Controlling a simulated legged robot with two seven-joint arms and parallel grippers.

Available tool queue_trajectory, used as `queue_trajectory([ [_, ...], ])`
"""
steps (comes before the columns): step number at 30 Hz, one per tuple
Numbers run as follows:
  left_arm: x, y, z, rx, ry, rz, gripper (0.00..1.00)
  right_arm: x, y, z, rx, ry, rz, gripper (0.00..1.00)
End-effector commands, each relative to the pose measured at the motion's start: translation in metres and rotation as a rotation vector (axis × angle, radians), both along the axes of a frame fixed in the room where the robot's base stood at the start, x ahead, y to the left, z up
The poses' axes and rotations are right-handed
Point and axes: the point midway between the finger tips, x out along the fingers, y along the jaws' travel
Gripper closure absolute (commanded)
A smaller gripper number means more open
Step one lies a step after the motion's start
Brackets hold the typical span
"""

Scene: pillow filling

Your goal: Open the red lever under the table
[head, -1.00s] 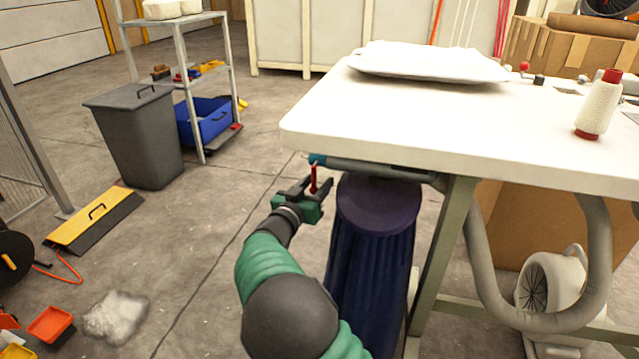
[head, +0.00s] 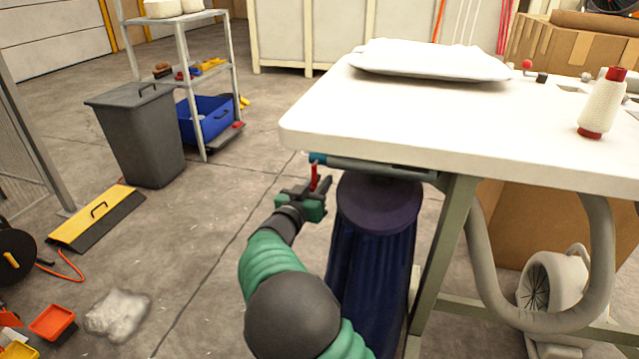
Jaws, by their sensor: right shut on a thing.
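The red lever (head: 314,176) hangs below the left edge of the white table (head: 420,120), from a teal-ended pipe (head: 360,167) under the tabletop. My right gripper (head: 312,190) is at the lever, with its jaws shut around the lower part of it. The lever's upper part shows above the fingers and its lower end is hidden by them. My left gripper is not in view.
A dark blue cylinder (head: 370,260) stands under the table right beside my right arm. A green table leg (head: 442,260) and grey hose (head: 600,250) are to the right.

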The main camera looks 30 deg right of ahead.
Motion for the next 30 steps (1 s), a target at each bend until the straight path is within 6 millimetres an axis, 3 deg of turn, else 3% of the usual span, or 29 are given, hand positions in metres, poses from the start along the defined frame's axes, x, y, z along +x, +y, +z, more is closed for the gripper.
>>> queue_trajectory([
  [21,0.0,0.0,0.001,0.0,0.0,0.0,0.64,0.001,0.002,-0.002,0.006,0.001,0.003,1.0],
  [30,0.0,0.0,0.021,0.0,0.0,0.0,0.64,0.005,0.006,0.001,0.067,-0.068,0.003,1.0],
])
